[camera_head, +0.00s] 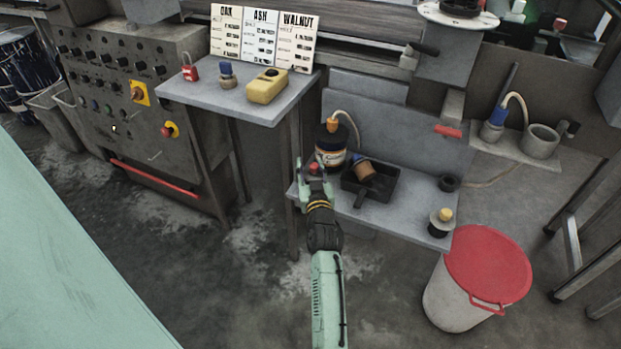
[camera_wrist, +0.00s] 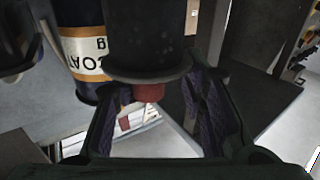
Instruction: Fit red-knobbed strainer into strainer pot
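The red-knobbed strainer shows its red knob (camera_head: 314,168) at the left end of the low grey shelf, next to my gripper (camera_head: 314,187). In the wrist view the picture is upside down, and its dark flanged body (camera_wrist: 147,45) has the red knob (camera_wrist: 148,93) at the lower end of the picture. My gripper (camera_wrist: 160,102) is open, with its fingers either side of the knob. A gap shows on the knob's right. A short dark round holder (camera_head: 449,183) stands at the shelf's right; I cannot tell if it is the strainer pot.
A dark labelled can (camera_head: 331,157) stands close beside the strainer. A yellow-knobbed piece (camera_head: 441,221) is at the shelf's front right. A grey cup (camera_head: 540,141) stands farther right. A red-lidded bin (camera_head: 488,262) is on the floor.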

